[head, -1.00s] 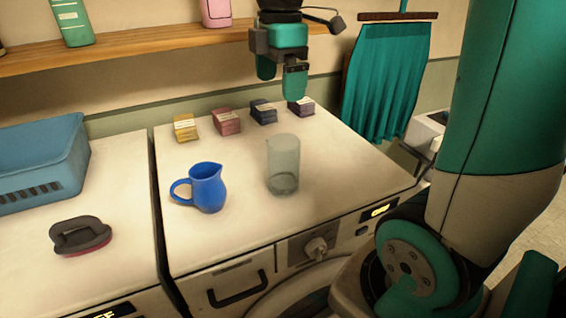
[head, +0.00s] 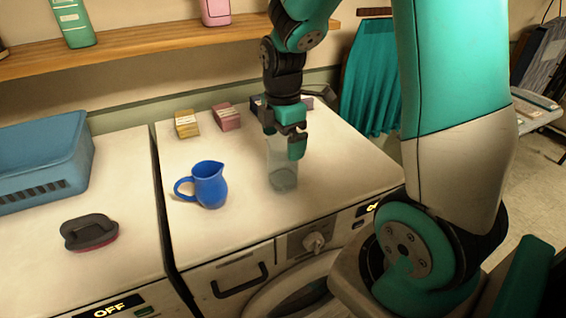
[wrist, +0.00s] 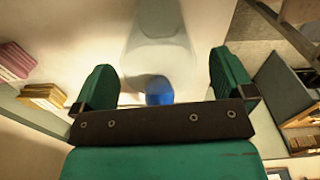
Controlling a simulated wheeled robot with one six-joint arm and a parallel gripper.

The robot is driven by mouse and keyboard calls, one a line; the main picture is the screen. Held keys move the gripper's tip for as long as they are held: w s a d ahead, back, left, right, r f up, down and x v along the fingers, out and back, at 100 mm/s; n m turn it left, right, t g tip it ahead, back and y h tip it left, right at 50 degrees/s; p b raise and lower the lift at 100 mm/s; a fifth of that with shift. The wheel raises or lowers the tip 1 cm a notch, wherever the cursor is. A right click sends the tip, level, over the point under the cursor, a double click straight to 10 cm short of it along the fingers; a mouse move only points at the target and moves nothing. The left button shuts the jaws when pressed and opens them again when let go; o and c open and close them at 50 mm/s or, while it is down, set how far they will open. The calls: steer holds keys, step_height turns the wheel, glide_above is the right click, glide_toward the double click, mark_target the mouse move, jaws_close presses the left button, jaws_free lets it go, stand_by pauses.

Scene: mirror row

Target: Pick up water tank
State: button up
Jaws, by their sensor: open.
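The water tank (head: 282,178) looks like a clear, pale cylinder standing upright on the right-hand washing machine's top (head: 335,165). It also shows, faint and see-through, at the top of the wrist view (wrist: 163,28). My gripper (head: 284,138) is open with its fingers pointing down and overlaps the tank's upper part in the head view. In the wrist view my gripper's two green fingers (wrist: 163,78) are spread apart with nothing held between them. Whether a finger touches the tank I cannot tell. The tank's rim is partly hidden by my gripper in the head view.
A blue jug (head: 208,186) stands just left of the tank. Several small boxes, one yellow (head: 187,124) and one pink (head: 227,117), line the back. A brush (head: 90,233) and a blue basket (head: 45,165) are on the left machine. A shelf (head: 150,43) runs above.

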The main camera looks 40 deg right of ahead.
steer(key=shift+f+p, duration=0.35)
steer(key=shift+f, duration=1.4)
steer(key=c, duration=1.1)
steer(key=shift+r, duration=0.15)
